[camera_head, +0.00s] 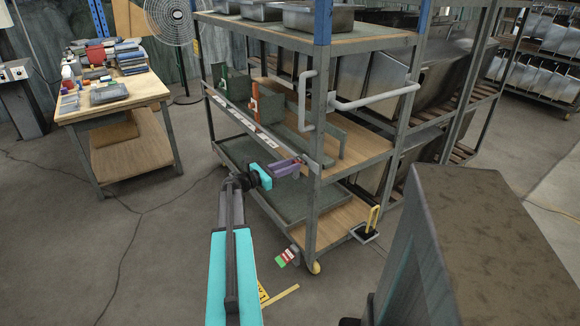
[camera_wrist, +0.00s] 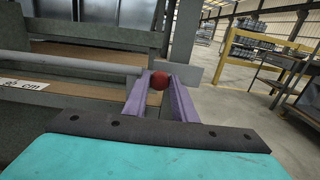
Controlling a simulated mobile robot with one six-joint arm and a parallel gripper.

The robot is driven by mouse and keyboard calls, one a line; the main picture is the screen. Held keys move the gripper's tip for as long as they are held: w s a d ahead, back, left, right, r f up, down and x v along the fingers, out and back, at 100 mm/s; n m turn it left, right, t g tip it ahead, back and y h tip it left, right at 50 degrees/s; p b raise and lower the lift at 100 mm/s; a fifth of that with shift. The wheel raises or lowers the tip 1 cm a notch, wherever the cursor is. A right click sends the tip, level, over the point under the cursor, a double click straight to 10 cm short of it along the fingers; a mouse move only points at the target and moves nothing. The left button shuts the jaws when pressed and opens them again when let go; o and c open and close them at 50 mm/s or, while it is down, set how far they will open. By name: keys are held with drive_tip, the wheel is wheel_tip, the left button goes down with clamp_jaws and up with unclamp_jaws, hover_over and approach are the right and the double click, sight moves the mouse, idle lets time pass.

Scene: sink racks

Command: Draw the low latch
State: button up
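A round red knob (camera_wrist: 158,80) sits at the rack's near post in the wrist view, close to the end of a grey bar (camera_wrist: 70,63). I take it for the low latch's knob, but its latch body is hidden. My gripper (camera_wrist: 158,86) has its two purple fingers on either side of the knob, which fills the gap between their tips. In the head view my gripper (camera_head: 296,163) is at the rack's front corner, below the middle shelf, and a bit of red shows at its tips. Contact on both sides looks likely.
The metal rack (camera_head: 313,200) stands on castors, with pale bent pipes (camera_head: 306,100) above my gripper. A yellow handle (camera_head: 374,218) stands low at its right. A wooden table (camera_head: 110,105) with stacked items is at left. Open floor (camera_head: 120,230) lies at front left.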

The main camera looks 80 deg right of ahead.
clamp_jaws()
drive_tip(key=shift+s+a, duration=1.4)
drive_tip(key=shift+a, duration=0.05)
drive_tip(key=shift+f, duration=0.1)
drive_tip(key=o, duration=1)
unclamp_jaws()
drive_tip(key=shift+o, duration=0.2)
drive_tip(key=shift+w, duration=0.1)
drive_tip(key=v, duration=1.3)
drive_tip(key=shift+w+a+b, duration=0.25)
drive_tip(key=shift+a+b, duration=0.05)
